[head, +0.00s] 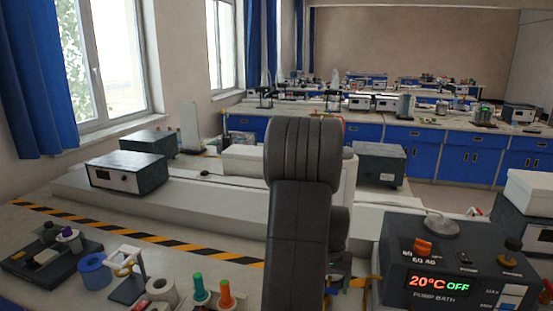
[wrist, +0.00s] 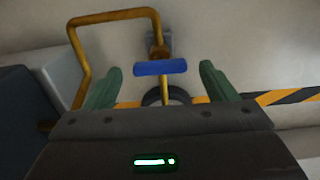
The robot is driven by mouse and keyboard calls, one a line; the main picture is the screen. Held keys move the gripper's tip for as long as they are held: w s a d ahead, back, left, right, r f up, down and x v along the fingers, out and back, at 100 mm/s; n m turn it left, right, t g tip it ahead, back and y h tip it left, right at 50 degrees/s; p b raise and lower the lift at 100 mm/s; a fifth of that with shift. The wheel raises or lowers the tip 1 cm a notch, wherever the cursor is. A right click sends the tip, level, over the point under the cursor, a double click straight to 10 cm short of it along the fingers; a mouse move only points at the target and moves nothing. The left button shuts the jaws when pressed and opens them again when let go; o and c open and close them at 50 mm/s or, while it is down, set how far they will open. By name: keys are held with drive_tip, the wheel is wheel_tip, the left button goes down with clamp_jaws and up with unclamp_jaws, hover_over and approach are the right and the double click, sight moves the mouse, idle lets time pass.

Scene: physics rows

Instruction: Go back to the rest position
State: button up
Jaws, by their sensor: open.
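My gripper (wrist: 160,70) shows in the wrist view with its two green fingers spread apart. A blue bar-shaped handle (wrist: 160,67) on a yellow pipe fitting lies between the fingertips in the picture, with a gap on each side. I cannot tell how far beyond the fingertips it is. The yellow pipe (wrist: 85,60) bends around to the left. In the head view my dark arm stands upright in the middle and hides the bench behind it; my gripper is not visible there.
A pump bath (head: 455,268) reading 20°C OFF stands at right. Tube holders, a blue ring (head: 95,270) and a dark tray (head: 50,255) occupy the front left. A striped strip (head: 130,236) crosses the bench. Grey instrument boxes (head: 128,172) stand behind on a raised ledge.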

drive_tip(key=shift+f, duration=0.4)
wheel_tip(320, 180, up, 14)
wheel_tip(320, 180, down, 14)
drive_tip(key=shift+s+r, duration=0.1)
drive_tip(key=shift+n, duration=0.3)
drive_tip(key=n+p, duration=0.2)
drive_tip(key=n, duration=0.3)
drive_tip(key=n+p, duration=0.2)
drive_tip(key=n, duration=0.4)
drive_tip(key=shift+p, duration=0.35)
wheel_tip(320, 180, up, 8)
drive_tip(key=shift+f+b, duration=0.1)
drive_tip(key=shift+b, duration=0.5)
